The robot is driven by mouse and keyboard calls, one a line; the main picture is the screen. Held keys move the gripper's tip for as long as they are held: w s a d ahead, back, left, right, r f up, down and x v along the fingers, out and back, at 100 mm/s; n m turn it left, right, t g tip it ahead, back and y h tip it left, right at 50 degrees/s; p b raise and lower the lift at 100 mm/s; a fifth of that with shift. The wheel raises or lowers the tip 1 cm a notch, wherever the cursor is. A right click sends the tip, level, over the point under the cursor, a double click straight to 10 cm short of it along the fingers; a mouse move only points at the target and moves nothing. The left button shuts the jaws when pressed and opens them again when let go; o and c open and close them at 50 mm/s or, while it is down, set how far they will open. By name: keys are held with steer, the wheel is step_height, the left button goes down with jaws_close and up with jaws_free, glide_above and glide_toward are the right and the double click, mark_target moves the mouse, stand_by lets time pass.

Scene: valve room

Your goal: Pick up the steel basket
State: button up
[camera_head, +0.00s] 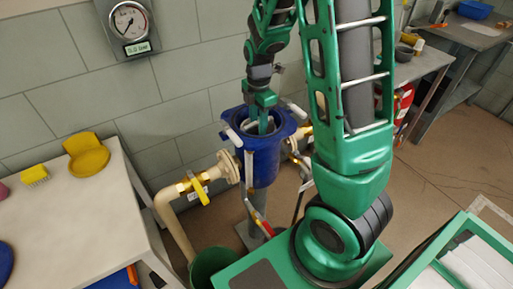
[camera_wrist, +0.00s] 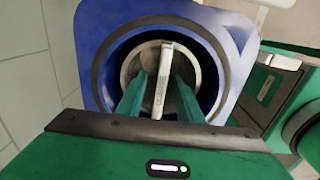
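The steel basket (camera_wrist: 131,70) sits down inside the round opening of a blue housing (camera_wrist: 88,50), with a pale flat handle bar (camera_wrist: 161,72) across its top. My gripper (camera_wrist: 161,78) points down into the opening. Its two green fingers are apart, one on each side of the handle bar, with a visible gap to it on both sides. In the camera_head view, my gripper (camera_head: 263,122) is at the mouth of the blue housing (camera_head: 262,165). There the basket is mostly hidden by the housing and my gripper.
Beige pipes with a yellow-handled valve (camera_head: 197,190) join the housing's left side. A pressure gauge (camera_head: 130,20) hangs on the tiled wall. A white table (camera_head: 70,225) with a yellow brush (camera_head: 34,175) stands left. A green bucket (camera_head: 208,263) is below. A workbench (camera_head: 425,62) stands right.

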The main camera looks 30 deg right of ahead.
steer(key=shift+c, duration=0.4)
jaws_close()
stand_by(1.0)
